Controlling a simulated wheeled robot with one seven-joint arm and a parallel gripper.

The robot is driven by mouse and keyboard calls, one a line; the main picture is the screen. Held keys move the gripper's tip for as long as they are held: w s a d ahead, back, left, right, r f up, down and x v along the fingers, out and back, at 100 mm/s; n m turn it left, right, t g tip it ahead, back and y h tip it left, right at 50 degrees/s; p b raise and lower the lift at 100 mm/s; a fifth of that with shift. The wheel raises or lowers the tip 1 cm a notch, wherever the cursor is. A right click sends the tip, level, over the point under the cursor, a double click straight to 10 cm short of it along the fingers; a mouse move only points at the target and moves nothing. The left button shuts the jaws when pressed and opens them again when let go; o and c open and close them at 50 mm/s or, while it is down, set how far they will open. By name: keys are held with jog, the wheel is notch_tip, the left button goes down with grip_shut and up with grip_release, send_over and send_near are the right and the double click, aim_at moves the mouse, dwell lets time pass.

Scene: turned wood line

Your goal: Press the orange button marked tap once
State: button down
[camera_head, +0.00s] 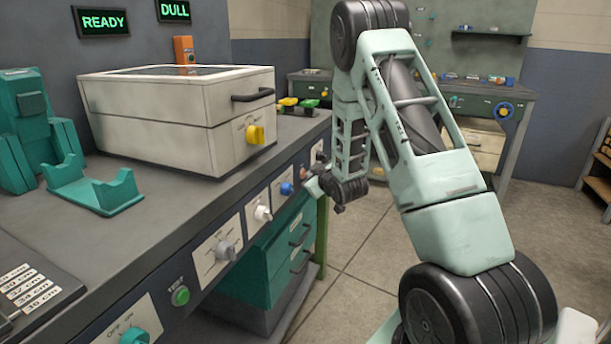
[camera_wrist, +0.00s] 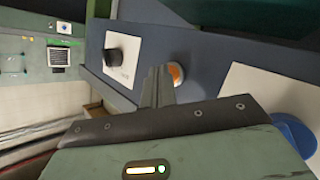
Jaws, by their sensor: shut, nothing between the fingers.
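The orange button (camera_wrist: 178,74) is a small round cap in a pale ring on the dark front panel, in the wrist view. In the head view a bit of orange (camera_head: 304,172) shows just beside my gripper (camera_head: 311,184), on the bench front. My gripper's fingers also show in the wrist view (camera_wrist: 158,76); they are shut and empty. Their tips lie right beside the button and cover part of its left edge in that view. I cannot tell whether they touch it. No marking by the button is readable.
A blue knob (camera_head: 287,188) and a black knob (camera_wrist: 113,57) sit on white plates either side of the button. A white knob (camera_head: 263,213) and a green button (camera_head: 180,296) are nearer along the panel. The floor beside the bench is open.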

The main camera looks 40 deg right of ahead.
jog(key=shift+s, duration=0.1)
jog(key=shift+s+d, duration=0.25)
jog(key=shift+s, duration=0.4)
jog(key=shift+s+d+b, duration=0.15)
jog(key=shift+s+d, duration=0.15)
jog(key=shift+s, duration=0.45)
jog(key=shift+s+d+b, duration=0.15)
jog(key=shift+s+d, duration=0.2)
jog(key=shift+s, duration=0.45)
jog(key=shift+s+d+b, duration=0.15)
jog(key=shift+s+d, duration=0.15)
jog(key=shift+s, duration=0.45)
